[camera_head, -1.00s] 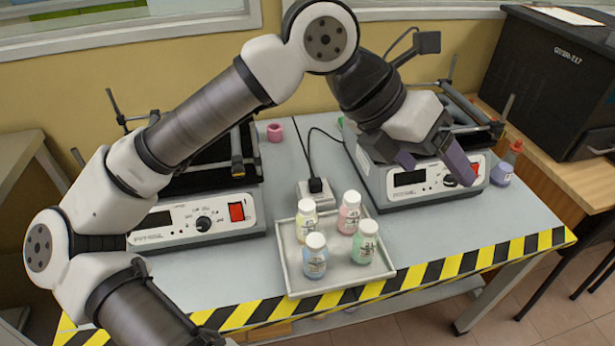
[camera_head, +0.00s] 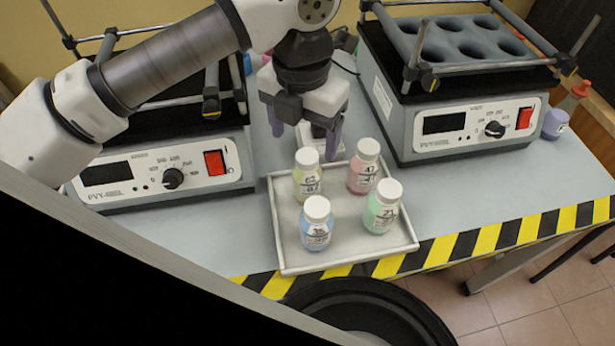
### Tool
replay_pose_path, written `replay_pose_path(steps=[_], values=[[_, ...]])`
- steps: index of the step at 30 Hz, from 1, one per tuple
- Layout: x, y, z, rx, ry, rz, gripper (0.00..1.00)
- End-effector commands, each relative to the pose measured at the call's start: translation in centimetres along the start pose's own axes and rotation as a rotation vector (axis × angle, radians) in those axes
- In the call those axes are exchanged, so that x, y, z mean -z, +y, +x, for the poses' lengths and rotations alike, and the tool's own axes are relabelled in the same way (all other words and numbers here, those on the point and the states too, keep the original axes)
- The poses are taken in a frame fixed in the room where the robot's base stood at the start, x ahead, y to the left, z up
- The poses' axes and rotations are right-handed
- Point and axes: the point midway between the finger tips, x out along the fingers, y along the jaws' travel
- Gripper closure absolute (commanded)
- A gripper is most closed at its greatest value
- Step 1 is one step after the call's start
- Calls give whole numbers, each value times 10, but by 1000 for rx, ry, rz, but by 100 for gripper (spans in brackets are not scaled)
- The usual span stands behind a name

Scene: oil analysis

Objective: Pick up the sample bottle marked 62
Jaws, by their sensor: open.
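Four small white-capped bottles stand upright in a shallow pale tray (camera_head: 347,246). They are a yellow one (camera_head: 308,184) at back left, a pink one (camera_head: 361,178) at back right, a blue one (camera_head: 317,232) at front left and a green one (camera_head: 381,214) at front right. Each has a dark number on its label. The yellow one's may read 62, but the print is too small to be sure. My gripper (camera_head: 304,138) is open and empty, fingers pointing down, above and just behind the yellow bottle, apart from it.
A shaker device (camera_head: 164,172) stands left of the tray, and another (camera_head: 470,128) with a rack of round wells stands right. A purple bottle with a red top (camera_head: 560,118) is at far right. The striped table edge (camera_head: 490,238) runs in front of the tray.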

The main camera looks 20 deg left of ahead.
Motion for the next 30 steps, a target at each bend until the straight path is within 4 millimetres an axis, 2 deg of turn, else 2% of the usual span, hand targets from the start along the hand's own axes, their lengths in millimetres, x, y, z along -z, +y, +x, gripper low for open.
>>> replay_pose_path(steps=[4, 11, 21, 30], values=[[0, -1, 26, 3, 1, 1, 24], [-1, -1, 43, 1, -1, 1, 24], [-5, -4, 88, 3, 0, 1, 24], [-5, -3, 92, 1, -2, 0, 26]])
